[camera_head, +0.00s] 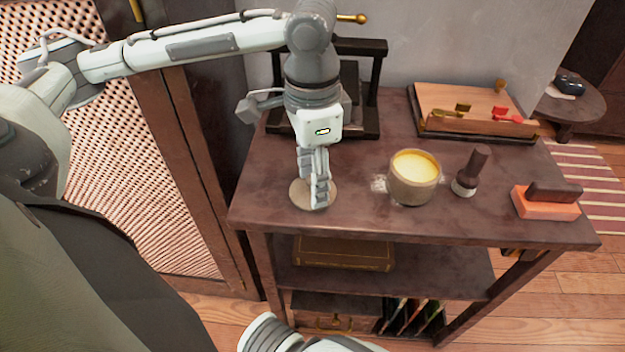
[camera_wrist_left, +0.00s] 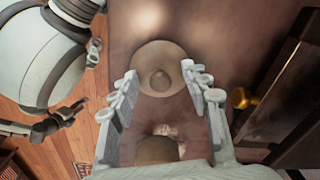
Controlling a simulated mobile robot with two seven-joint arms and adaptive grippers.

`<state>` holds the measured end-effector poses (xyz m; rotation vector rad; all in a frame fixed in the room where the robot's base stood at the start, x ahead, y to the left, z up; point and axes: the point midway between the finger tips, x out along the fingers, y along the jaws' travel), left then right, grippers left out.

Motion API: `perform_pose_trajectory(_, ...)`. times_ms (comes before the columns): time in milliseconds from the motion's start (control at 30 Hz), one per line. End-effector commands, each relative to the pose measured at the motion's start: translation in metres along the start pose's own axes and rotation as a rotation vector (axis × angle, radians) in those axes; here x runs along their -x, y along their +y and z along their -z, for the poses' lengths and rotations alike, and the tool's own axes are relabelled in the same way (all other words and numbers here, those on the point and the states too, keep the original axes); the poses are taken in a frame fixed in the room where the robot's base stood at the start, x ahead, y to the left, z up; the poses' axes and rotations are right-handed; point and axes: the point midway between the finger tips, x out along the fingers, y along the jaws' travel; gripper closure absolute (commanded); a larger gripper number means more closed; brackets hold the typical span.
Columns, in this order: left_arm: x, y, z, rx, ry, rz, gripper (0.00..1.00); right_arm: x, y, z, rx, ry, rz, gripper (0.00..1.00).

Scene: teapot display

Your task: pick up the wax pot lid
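The wax pot lid is a flat, round tan disc (camera_head: 298,194) lying on the dark table near its front left. In the left wrist view, the lid (camera_wrist_left: 178,52) shows a round knob at its middle. My left gripper (camera_head: 318,198) points down over the lid and hides part of it in the head view. In the left wrist view, the fingers of my left gripper (camera_wrist_left: 160,76) are spread apart, with the lid's knob between them in the picture and nothing held. I cannot tell the exact height above the lid.
The pot of yellow wax (camera_head: 414,180) stands uncovered right of the lid, beside a pale smudge. Farther right are a dark-handled stamp (camera_head: 472,172) and an orange block (camera_head: 545,204). A wooden board (camera_head: 475,108) and a dark frame (camera_head: 375,75) stand behind.

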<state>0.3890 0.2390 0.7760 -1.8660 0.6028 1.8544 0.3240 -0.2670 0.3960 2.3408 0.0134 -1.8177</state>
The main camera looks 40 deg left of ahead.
Motion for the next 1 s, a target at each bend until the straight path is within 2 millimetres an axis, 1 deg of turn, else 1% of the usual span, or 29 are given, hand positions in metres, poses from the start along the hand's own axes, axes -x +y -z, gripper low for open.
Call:
perform_pose_trajectory(33,-0.003,0.001,-0.001,0.0,-0.006,-0.003,0.77,-0.001,0.0,0.0,0.0,0.0,0.0,0.6)
perform_pose_trajectory(133,-0.003,0.001,-0.001,0.0,-0.007,-0.003,0.89,-0.001,0.0,0.0,0.0,0.0,0.0,0.6)
perform_pose_trajectory(200,-0.004,0.001,-0.002,0.0,-0.009,-0.004,0.91,-0.001,0.0,0.0,0.0,0.0,0.0,0.6)
perform_pose_trajectory(667,-0.005,0.002,-0.003,0.0,-0.014,-0.008,0.92,-0.001,0.0,0.0,0.0,0.0,0.0,0.6)
perform_pose_trajectory(733,-0.001,0.002,-0.002,0.0,-0.013,-0.008,0.94,-0.001,0.0,0.0,0.0,0.002,0.0,0.6)
perform_pose_trajectory(767,0.001,0.002,-0.002,-0.001,-0.013,-0.008,1.0,-0.001,0.0,0.0,0.0,0.002,0.001,0.6)
perform_pose_trajectory(900,0.019,0.001,-0.001,-0.001,-0.009,-0.006,1.0,-0.004,0.0,-0.002,-0.001,0.004,0.003,0.6)
perform_pose_trajectory(1000,0.035,0.001,0.0,0.0,-0.006,-0.004,1.0,-0.017,-0.002,-0.01,0.001,-0.01,0.006,0.6)
